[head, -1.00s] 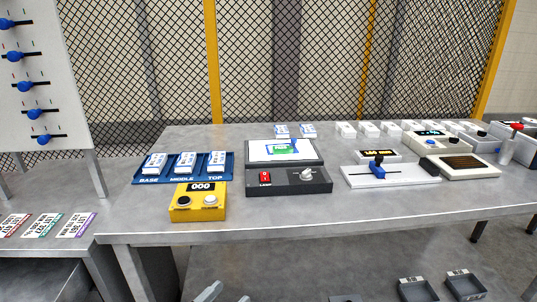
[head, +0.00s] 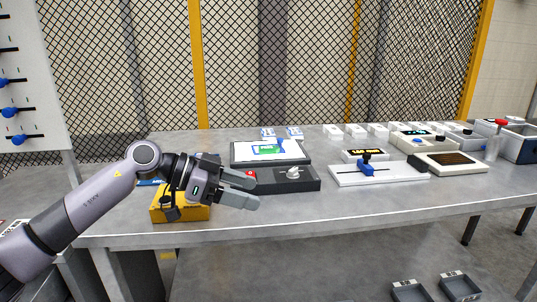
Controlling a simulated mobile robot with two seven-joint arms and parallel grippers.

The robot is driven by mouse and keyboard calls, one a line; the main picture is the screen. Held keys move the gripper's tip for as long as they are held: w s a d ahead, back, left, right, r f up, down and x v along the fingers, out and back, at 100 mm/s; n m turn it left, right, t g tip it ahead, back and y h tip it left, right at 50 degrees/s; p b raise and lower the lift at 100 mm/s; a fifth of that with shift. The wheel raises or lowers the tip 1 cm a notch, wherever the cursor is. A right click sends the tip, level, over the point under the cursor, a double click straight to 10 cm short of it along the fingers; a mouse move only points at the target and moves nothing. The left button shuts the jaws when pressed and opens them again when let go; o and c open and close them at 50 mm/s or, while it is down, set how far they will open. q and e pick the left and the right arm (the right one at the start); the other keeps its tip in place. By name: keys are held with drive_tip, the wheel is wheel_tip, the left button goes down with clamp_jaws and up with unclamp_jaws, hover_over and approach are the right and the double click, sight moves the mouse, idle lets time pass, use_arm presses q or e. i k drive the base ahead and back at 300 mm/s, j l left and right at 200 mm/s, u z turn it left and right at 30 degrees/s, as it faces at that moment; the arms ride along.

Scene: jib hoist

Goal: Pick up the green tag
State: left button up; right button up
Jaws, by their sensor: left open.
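I cannot make out the green tag; in the head view my left arm covers most of the front-left bench where several tags lay. Only part of one white printed tag (head: 8,225) shows at the left edge. My left gripper (head: 254,191) is open and empty. It points right, in front of the black control box (head: 290,180) and beside the yellow box, well to the right of that tag. My right gripper is not in view.
The yellow box (head: 180,212) is partly behind my left arm. A blue slider on a white base (head: 400,175) and several devices stand to the right. A white panel with blue levers (head: 30,85) rises at the left. The front table strip at right is clear.

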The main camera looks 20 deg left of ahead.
sight(272, 149)
drive_tip(key=i+j, duration=0.3)
drive_tip(key=i, duration=0.15)
drive_tip(key=i+j, duration=0.3)
drive_tip(key=i, duration=0.15)
